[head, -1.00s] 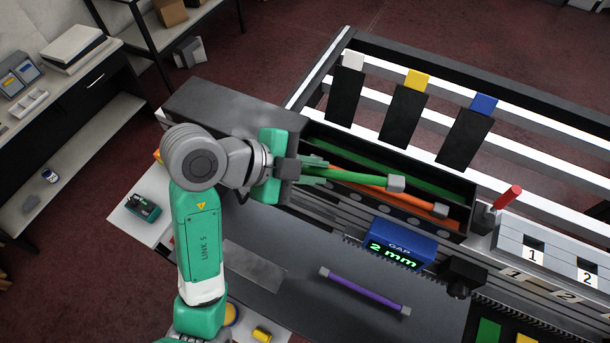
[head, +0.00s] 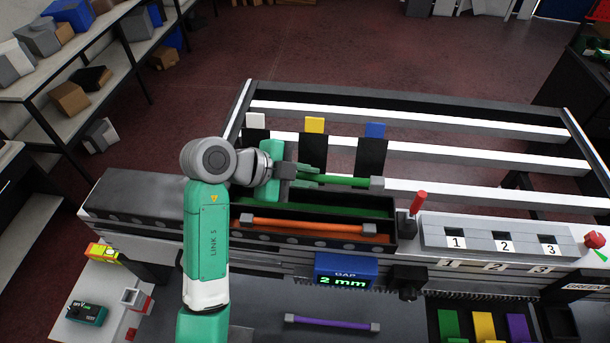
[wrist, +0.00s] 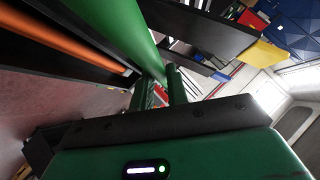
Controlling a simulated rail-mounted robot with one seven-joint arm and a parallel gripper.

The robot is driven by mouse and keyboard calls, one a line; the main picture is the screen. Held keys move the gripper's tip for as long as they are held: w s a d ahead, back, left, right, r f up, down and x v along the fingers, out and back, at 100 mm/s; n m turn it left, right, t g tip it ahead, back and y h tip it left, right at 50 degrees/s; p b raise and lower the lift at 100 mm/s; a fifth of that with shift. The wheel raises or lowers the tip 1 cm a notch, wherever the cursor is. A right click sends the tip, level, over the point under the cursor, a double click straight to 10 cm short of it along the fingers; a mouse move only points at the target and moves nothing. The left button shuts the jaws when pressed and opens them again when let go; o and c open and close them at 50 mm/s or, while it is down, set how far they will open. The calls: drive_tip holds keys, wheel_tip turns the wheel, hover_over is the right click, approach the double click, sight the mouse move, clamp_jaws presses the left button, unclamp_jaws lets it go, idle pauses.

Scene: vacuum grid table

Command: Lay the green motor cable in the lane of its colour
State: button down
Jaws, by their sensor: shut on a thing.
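My gripper (head: 310,176) is shut on a green cable (head: 348,181) with a grey end. In the head view it holds the cable roughly level, near the back edge of a long black trough (head: 385,204), apparently above it. The cable's other end is hidden by the gripper. In the wrist view the green cable (wrist: 122,25) runs up and left from between the fingers (wrist: 165,90). A green lane (head: 448,325), a yellow lane (head: 483,327) and a purple lane (head: 517,328) show in part at the lower right.
An orange cable (head: 310,227) lies in the trough, with a green strip behind it. A purple cable (head: 332,323) lies on the dark surface in front. A red handle (head: 418,202) stands upright right of the trough, beside a grey block (head: 480,238) numbered 1 to 3.

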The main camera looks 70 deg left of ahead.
drive_tip(key=shift+f+b, duration=2)
drive_tip(key=shift+f, duration=0.8)
drive_tip(key=shift+f+b, duration=1.25)
drive_tip(key=c, duration=1.3)
unclamp_jaws()
drive_tip(key=shift+w+a, duration=0.1)
drive_tip(key=shift+a, duration=0.05)
drive_tip(key=v, duration=0.8)
drive_tip(key=shift+r+b, duration=0.1)
drive_tip(key=shift+b, duration=0.25)
drive_tip(key=shift+w, duration=0.15)
